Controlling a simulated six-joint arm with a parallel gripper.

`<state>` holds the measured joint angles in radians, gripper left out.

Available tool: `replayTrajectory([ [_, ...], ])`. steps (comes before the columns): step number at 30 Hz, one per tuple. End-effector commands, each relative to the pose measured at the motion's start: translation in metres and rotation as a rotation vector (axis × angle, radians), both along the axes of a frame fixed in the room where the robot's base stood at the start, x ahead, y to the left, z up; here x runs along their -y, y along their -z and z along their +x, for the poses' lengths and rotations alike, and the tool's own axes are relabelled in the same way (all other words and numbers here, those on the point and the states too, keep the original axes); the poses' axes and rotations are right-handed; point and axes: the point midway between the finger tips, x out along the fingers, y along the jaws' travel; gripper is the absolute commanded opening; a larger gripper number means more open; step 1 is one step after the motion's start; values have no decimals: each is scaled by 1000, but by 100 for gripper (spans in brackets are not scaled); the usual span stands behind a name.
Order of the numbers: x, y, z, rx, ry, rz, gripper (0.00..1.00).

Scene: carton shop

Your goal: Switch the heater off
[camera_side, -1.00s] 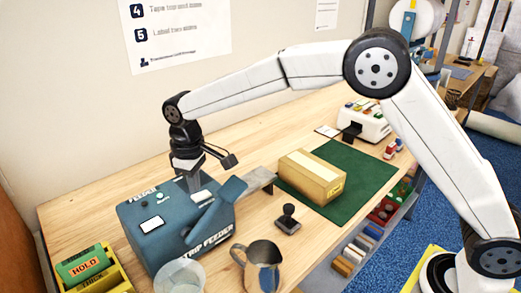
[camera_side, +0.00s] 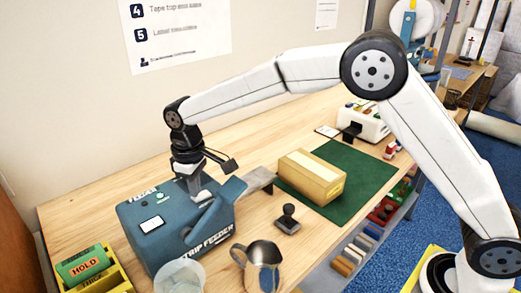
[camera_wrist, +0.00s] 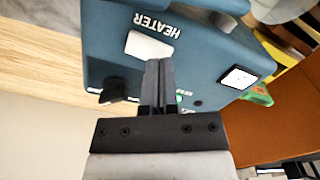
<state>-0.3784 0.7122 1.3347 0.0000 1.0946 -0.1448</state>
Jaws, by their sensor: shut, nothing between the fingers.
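The blue-grey strip feeder (camera_side: 165,250) stands on the wooden bench at left in the side view. In the wrist view its top face (camera_wrist: 110,50) carries the label HEATER (camera_wrist: 158,25) beside a white rocker switch (camera_wrist: 149,46). My gripper (camera_wrist: 158,62) is shut and empty, its fingertips at the edge of that switch and overlapping it in the picture. Whether they touch it, and which way the switch is tipped, I cannot tell. In the side view my gripper (camera_side: 195,192) points down onto the feeder's top.
The feeder's top also has a white panel (camera_side: 152,224) and a green light (camera_side: 159,197). A metal jug (camera_side: 262,268), clear cup (camera_side: 180,277) and black stamp (camera_side: 288,220) stand nearby. A carton (camera_side: 312,177) lies on a green mat (camera_side: 365,175). A yellow bin (camera_side: 112,275) is at left.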

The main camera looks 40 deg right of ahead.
Motion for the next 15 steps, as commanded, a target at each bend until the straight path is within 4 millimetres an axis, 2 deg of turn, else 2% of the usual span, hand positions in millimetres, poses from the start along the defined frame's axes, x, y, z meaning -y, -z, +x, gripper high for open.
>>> replayTrajectory([
  [15,0,6,0,-1,0,0,0],
])
